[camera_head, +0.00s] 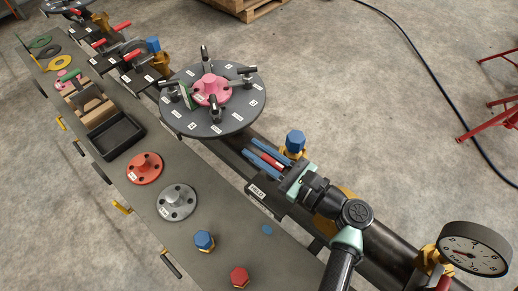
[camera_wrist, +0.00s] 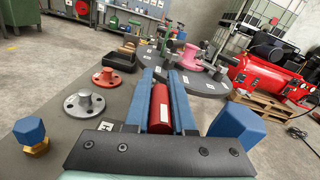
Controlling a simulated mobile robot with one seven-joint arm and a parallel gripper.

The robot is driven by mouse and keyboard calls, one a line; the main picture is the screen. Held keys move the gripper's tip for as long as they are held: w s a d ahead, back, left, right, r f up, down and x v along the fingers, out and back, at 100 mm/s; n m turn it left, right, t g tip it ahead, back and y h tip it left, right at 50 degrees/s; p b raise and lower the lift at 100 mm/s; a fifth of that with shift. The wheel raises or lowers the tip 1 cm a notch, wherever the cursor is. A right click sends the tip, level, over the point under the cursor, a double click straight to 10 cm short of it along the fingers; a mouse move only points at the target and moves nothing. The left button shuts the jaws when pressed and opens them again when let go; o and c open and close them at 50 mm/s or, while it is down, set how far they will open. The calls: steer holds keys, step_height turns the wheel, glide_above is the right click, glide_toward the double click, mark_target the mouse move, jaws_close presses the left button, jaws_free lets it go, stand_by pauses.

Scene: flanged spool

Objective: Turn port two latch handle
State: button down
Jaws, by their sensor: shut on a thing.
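My gripper (camera_head: 265,158) reaches over the dark pipe rail, its two blue fingers close on either side of a red handle (camera_wrist: 160,108). The handle also shows as a red strip in the head view (camera_head: 267,160). I take it for the port two latch handle; no port number is legible there. A blue hex cap (camera_head: 295,141) on a brass fitting stands just beyond the fingers.
A dark round plate (camera_head: 238,117) with a pink flanged spool (camera_head: 211,88) and clamps stands beyond. The bench holds an orange flange (camera_head: 145,167), a grey flange (camera_head: 177,201), blue and red hex caps (camera_head: 204,240) (camera_head: 239,276) and a black tray (camera_head: 116,136). A gauge (camera_head: 472,249) stands at right.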

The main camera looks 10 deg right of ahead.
steer(key=shift+s+a+n+g+y, duration=0.1)
steer(key=shift+a+n+g+y, duration=0.05)
steer(key=shift+n+g+y, duration=0.3)
steer(key=shift+s+a+n+g+y, duration=0.1)
steer(key=shift+n+g+y, duration=0.25)
steer(key=shift+y, duration=0.2)
steer(key=c, duration=0.8)
jaws_free()
steer(key=shift+o, duration=0.2)
steer(key=shift+v, duration=3.8)
